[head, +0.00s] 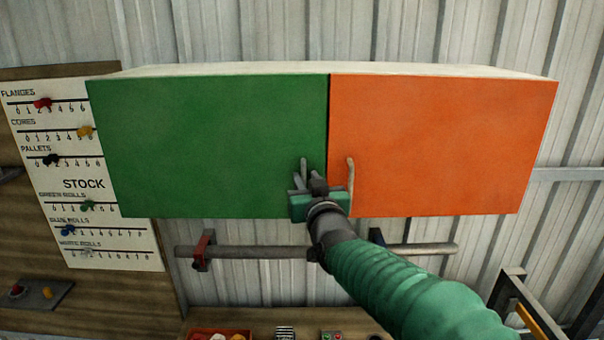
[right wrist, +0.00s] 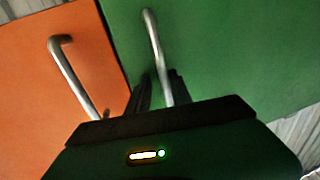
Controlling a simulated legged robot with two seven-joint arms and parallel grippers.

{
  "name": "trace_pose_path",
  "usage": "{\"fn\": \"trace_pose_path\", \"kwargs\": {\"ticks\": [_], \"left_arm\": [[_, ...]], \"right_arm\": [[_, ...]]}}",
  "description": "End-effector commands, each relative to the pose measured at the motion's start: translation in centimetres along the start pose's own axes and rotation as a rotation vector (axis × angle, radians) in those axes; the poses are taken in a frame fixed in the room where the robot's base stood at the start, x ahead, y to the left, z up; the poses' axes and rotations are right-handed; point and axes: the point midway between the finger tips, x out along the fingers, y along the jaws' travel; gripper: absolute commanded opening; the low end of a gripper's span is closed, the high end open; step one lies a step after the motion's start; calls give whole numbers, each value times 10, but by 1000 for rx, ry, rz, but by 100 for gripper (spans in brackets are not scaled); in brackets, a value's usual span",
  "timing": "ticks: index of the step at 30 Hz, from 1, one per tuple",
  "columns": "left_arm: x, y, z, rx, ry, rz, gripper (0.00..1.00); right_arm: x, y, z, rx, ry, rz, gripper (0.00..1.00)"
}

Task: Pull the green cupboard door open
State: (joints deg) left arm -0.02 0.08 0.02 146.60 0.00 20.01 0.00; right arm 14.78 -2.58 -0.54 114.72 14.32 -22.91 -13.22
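The green cupboard door (head: 210,140) is the left door of a wall cupboard, and it looks shut. Its metal bar handle (head: 303,167) is near its lower right corner; the handle also shows in the right wrist view (right wrist: 154,45). My right gripper (head: 317,182) is at this handle. In the right wrist view its two dark fingers (right wrist: 160,88) stand apart, with the lower part of the handle between them. A gap shows beside the bar, so the fingers look open around it. My left gripper is not in view.
The orange door (head: 440,145) with its own handle (head: 350,172) is close on the right. A pipe rail (head: 265,251) runs below the cupboard. A stock board (head: 75,180) hangs at the left. Bins (head: 220,334) stand at the bottom.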

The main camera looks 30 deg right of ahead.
Motion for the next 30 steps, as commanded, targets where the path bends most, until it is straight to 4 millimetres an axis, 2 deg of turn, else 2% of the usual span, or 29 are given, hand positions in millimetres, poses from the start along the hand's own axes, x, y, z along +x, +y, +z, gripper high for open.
{"fn": "trace_pose_path", "kwargs": {"ticks": [5,10,30], "left_arm": [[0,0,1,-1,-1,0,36],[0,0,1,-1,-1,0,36],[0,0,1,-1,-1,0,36]], "right_arm": [[2,-3,2,0,-3,-8,19],[2,-3,2,-1,-3,-11,0],[1,-4,2,-1,-5,-12,0]]}}
